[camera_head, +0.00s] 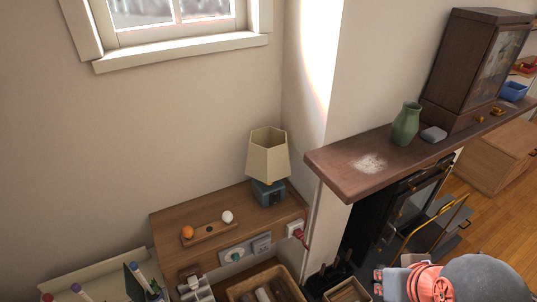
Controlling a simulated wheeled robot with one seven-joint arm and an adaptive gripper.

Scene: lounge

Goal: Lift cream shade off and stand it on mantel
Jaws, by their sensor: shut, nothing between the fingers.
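The cream shade (267,157) is a faceted, open-topped lampshade. It sits upright on a blue-grey lamp base (268,193) at the right end of a wooden cabinet top. The mantel (328,166) is a dark reddish-brown shelf to the right of the lamp and nearer its left end is bare except for a pale powdery patch (370,163). My gripper (378,284) is at the bottom right, below the mantel and well apart from the shade. It is shut and empty; its tips are small in this view.
A green vase (406,124), a grey block (433,134) and a dark wooden cabinet (475,70) stand farther along the mantel. An orange ball (187,232) and a white ball (227,216) rest on a small board left of the lamp. A fireplace with a brass-railed guard is below the mantel.

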